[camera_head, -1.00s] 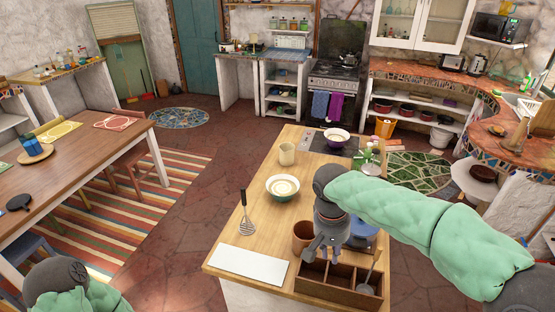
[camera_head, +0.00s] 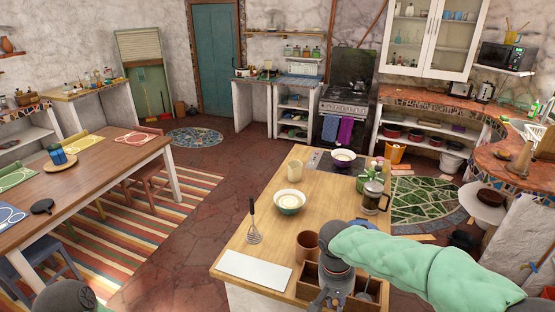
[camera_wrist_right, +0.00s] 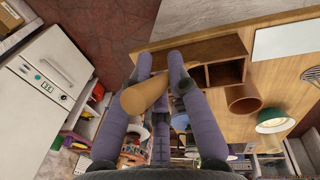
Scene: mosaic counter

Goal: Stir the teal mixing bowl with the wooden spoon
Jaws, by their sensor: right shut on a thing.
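The teal mixing bowl (camera_head: 289,203) sits on the wooden counter with pale contents inside. It also shows at the right of the right wrist view (camera_wrist_right: 275,121). My right gripper (camera_head: 328,298) is over the wooden divided box (camera_head: 312,272) at the counter's near edge, nearer to me than the bowl. In the right wrist view its fingers (camera_wrist_right: 150,92) are shut on a tan wooden piece, which I take as the wooden spoon (camera_wrist_right: 143,95). Most of the spoon is hidden, and the head view does not show it. My left gripper is out of view.
A brown pot (camera_head: 305,247) stands between box and bowl. A cream mug (camera_head: 295,172), purple bowl (camera_head: 343,159) and French press (camera_head: 375,198) stand farther back. Bare counter surrounds the teal bowl's near side.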

